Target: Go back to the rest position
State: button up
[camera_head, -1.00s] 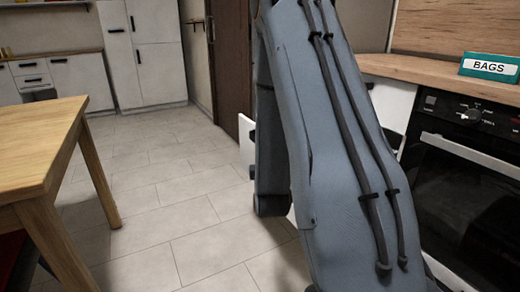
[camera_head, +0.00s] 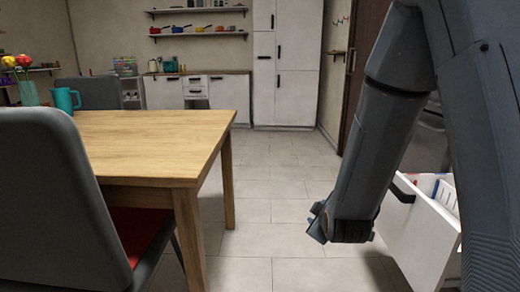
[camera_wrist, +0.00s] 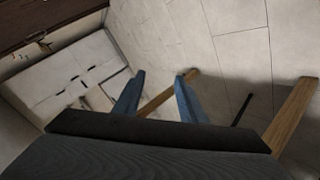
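My arm hangs down on the right of the head view, with a bent blue-grey link in front of an open drawer. In the wrist view, the two blue fingers of my gripper (camera_wrist: 158,88) are apart, with nothing visible between them. Floor and wooden legs show beyond them.
A white drawer (camera_head: 415,237) stands open at the right, with items inside, partly behind my arm. A wooden table (camera_head: 150,145) and a grey chair (camera_head: 50,190) are on the left. Tiled floor (camera_head: 275,210) is clear between. White cabinets (camera_head: 290,70) stand at the back.

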jog(key=s+a+f+m+g+y, duration=0.1)
jog(key=s+a+m+g+y, duration=0.35)
jog(key=s+a, duration=1.15)
jog(key=s+a+r+g+h, duration=0.15)
jog(key=s+g, duration=0.25)
jog(key=s, duration=0.5)
jog(key=s+a+r+g+h, duration=0.1)
jog(key=s+a+g+h, duration=0.15)
jog(key=s, duration=0.65)
jog(key=d+r+m+p, duration=0.3)
jog(key=d+r+p, duration=0.7)
jog(key=r+p, duration=0.3)
jog(key=d+r+m+p, duration=0.3)
jog(key=d+r+p, duration=0.8)
jog(key=r+p, duration=0.3)
jog(key=shift+d+g+p, duration=0.25)
jog(key=shift+g+p, duration=0.15)
jog(key=shift+p, duration=0.6)
jog(key=shift+m, duration=0.25)
